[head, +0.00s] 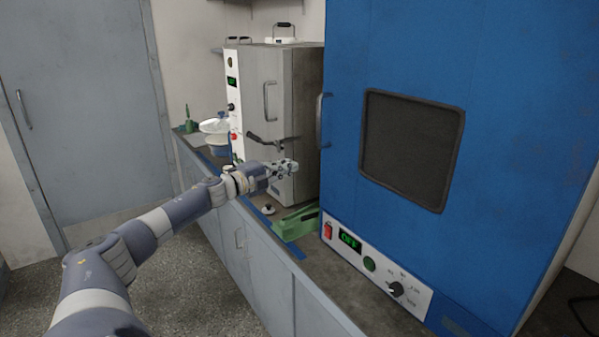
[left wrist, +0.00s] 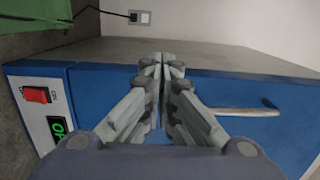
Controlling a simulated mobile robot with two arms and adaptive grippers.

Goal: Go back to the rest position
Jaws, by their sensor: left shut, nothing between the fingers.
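My left gripper (head: 287,167) reaches in from the left over the counter, in front of the grey cabinet-like machine. It is apart from the green tool on the counter below it. In the left wrist view my left gripper (left wrist: 160,62) has its fingertips together with nothing between them. Behind the fingers is the blue machine (left wrist: 100,85), with its red switch (left wrist: 36,95) and metal handle (left wrist: 240,112). My right gripper is in neither view.
A large blue oven (head: 490,90) with a dark window stands on the right of the counter. The grey machine (head: 300,100) stands behind my gripper. A green tool (head: 297,222) lies below. White bowls (head: 215,127) stand further left. Open floor (head: 195,290) lies before the counter.

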